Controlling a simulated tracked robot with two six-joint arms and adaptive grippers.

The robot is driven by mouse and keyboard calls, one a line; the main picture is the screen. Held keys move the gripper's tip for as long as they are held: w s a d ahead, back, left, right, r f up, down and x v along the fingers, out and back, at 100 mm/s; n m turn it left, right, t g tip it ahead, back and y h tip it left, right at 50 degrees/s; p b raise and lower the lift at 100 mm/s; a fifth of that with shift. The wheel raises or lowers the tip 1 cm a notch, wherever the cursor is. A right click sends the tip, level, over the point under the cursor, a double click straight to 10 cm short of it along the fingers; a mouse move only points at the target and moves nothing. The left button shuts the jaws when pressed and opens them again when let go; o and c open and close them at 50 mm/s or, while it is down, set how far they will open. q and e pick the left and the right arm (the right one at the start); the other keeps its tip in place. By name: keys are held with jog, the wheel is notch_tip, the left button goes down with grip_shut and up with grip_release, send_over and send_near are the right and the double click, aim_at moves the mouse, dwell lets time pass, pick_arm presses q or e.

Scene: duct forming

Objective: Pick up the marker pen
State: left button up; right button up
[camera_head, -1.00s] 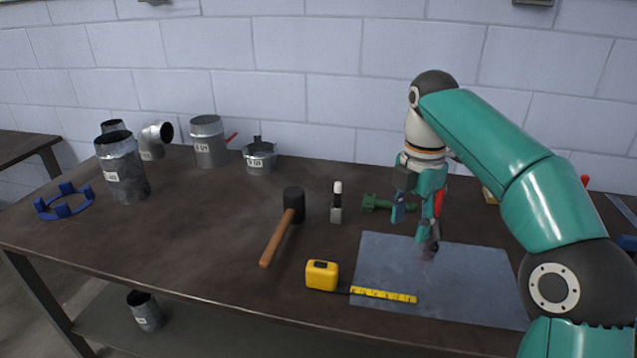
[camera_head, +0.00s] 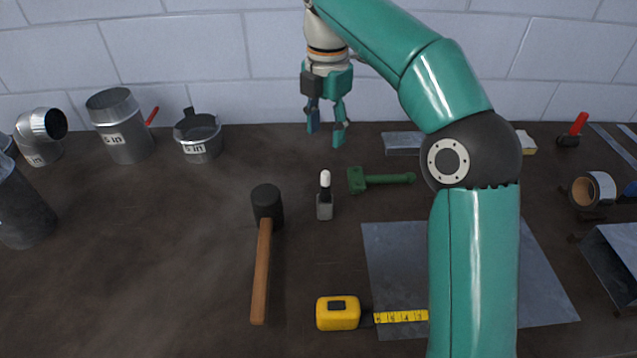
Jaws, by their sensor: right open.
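The marker pen (camera_head: 325,181), seen by its white tip, stands upright in a small grey block (camera_head: 324,208) on the dark table; whether it sits in the block or is one piece with it is hard to tell. My right gripper (camera_head: 326,138) is open and empty, its fingers pointing down, above the table and higher in the picture than the pen, apart from it. My left gripper is not in view.
A black-headed mallet (camera_head: 264,262) lies left of the pen. A green tool (camera_head: 382,180) lies to its right. A yellow tape measure (camera_head: 338,312) and a metal sheet (camera_head: 395,262) lie nearer. Metal duct pieces (camera_head: 122,128) stand at the left.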

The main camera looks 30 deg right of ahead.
jog(key=b, duration=0.3)
send_over(325, 189)
jog(key=f, duration=0.9)
jog(key=shift+w+d+f, duration=0.35)
jog(key=shift+d+f, duration=0.05)
jog(key=shift+w+a+f, duration=0.1)
jog(key=shift+f, duration=3.15)
grip_shut()
